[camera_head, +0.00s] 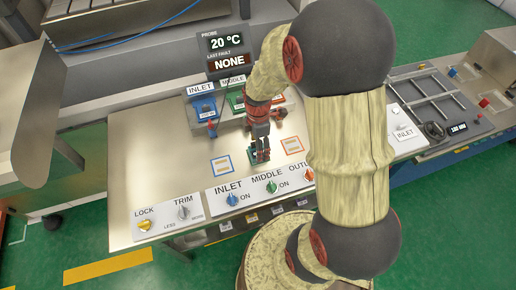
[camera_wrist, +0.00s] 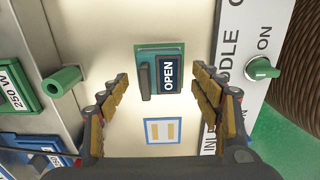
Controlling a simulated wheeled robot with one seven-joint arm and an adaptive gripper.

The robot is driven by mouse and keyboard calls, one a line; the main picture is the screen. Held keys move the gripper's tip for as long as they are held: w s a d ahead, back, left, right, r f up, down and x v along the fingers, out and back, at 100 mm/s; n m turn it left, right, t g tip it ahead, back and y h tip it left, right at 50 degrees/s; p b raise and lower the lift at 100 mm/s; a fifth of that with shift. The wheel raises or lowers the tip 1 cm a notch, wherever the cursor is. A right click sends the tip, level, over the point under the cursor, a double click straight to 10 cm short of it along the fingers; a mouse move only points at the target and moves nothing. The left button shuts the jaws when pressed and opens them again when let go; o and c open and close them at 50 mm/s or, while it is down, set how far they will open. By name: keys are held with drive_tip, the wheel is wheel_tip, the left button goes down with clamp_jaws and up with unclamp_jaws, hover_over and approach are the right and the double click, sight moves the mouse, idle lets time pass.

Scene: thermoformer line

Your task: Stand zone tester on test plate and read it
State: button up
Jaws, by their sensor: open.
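A small green-edged block with a dark grey grip bar and a display reading OPEN, which looks like the zone tester (camera_wrist: 166,73), sits on the steel panel in the wrist view. In the head view it is mostly hidden beneath my gripper (camera_head: 261,154). My gripper's fingers (camera_wrist: 160,78) are open on either side of it, apart from it. A blue-outlined plate with two tan pads (camera_wrist: 164,131) is bare beside it. An orange-outlined plate (camera_head: 292,145) is on the other side.
A display (camera_head: 226,52) reads probe 20 °C, last fault NONE. INLET, MIDDLE and OUTLET knobs (camera_head: 271,187) line the front; the MIDDLE one is green. A green cylinder (camera_wrist: 62,82) protrudes near my left finger. LOCK and TRIM knobs (camera_head: 145,225) are at left.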

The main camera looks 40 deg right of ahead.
wheel_tip(320, 180, up, 10)
drive_tip(key=p, duration=0.1)
drive_tip(key=s+a+r+m+t, duration=0.2)
drive_tip(key=s+a+r+m, duration=0.4)
drive_tip(key=r, duration=0.3)
drive_tip(key=s+a+r+m+t, duration=0.3)
drive_tip(key=s+a+r+m, duration=0.3)
drive_tip(key=r+m, duration=0.2)
drive_tip(key=shift+s+r+m+t, duration=0.15)
drive_tip(key=shift+r+m+t, duration=0.2)
drive_tip(key=shift+r, duration=0.35)
drive_tip(key=shift+f, duration=0.1)
wheel_tip(320, 180, down, 8)
drive_tip(key=b, duration=0.8)
drive_tip(key=shift+f, duration=0.15)
drive_tip(key=shift+c, duration=0.2)
idle(0.6)
